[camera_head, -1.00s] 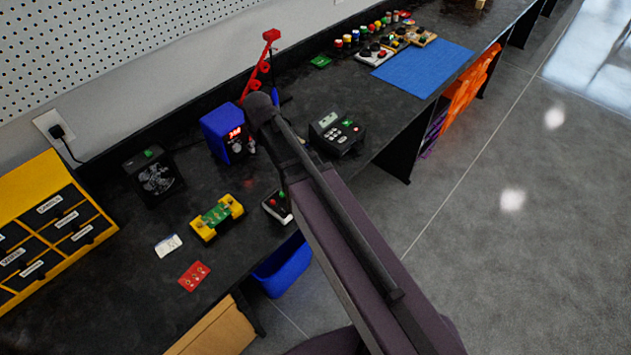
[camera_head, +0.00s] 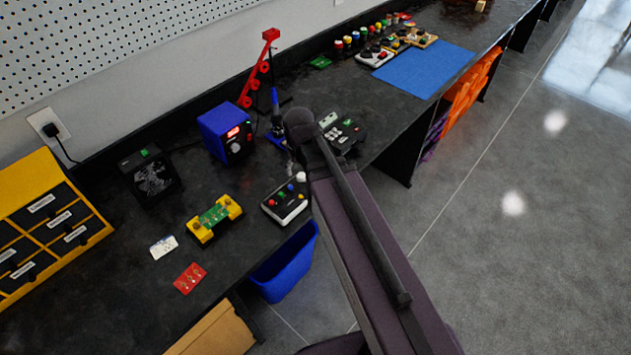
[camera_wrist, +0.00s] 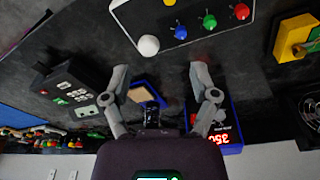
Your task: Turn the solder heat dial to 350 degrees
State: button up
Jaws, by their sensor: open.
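The blue solder station (camera_head: 213,131) stands on the dark bench against the wall. Its red display (camera_head: 233,133) is lit, and a dark dial (camera_head: 236,148) sits below it on the front face. In the wrist view the station (camera_wrist: 236,118) is at lower right, and its red digits (camera_wrist: 222,136) look like 350. My gripper (camera_wrist: 160,82) is open and empty, its fingers spread above the bench. The right finger overlaps the station's edge in that view; I cannot tell whether it touches. In the head view my arm mostly hides the gripper, right of the station.
A control box with coloured knobs (camera_head: 286,201) lies in front of the station. A black keypad device (camera_head: 345,135) is to the right, partly behind my arm. A blue and red stand (camera_head: 277,112) is just beside the station. A yellow board holder (camera_head: 214,217) sits nearer the front.

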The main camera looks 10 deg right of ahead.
jog(key=shift+m+g, duration=0.5)
jog(key=shift+m, duration=0.3)
jog(key=s+d, duration=0.1)
jog(key=s+d+f, duration=0.1)
jog(key=s, duration=0.1)
jog(key=s+d+b, duration=0.1)
jog(key=shift+s+d+f, duration=0.2)
jog(key=shift+f, duration=0.05)
jog(key=s+d, duration=0.1)
jog(key=s+d+m, duration=0.1)
jog(key=s, duration=0.1)
jog(key=shift+g, duration=0.3)
